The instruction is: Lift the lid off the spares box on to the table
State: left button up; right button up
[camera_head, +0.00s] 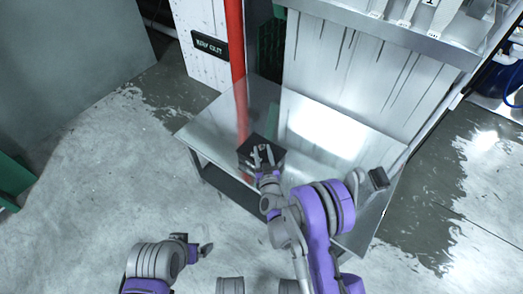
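The spares box (276,162) is a small dark box on the metal table (212,128), near its front left edge. Its top is dark, and I cannot make out the seam between lid and box. My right gripper (262,151) is over the top of the box, with its two fingers apart and a dark gap between them. Whether the fingers touch the lid or a handle is too small to tell. My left gripper (201,248) is low at the front left, off the table and away from the box. Its finger opening is unclear.
A small dark block (379,178) shows at the table's right side, beside my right arm. A red post (236,50) and a streaked panel (345,65) with a metal shelf (385,35) stand behind. The table's middle and back left are bare.

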grip_shut()
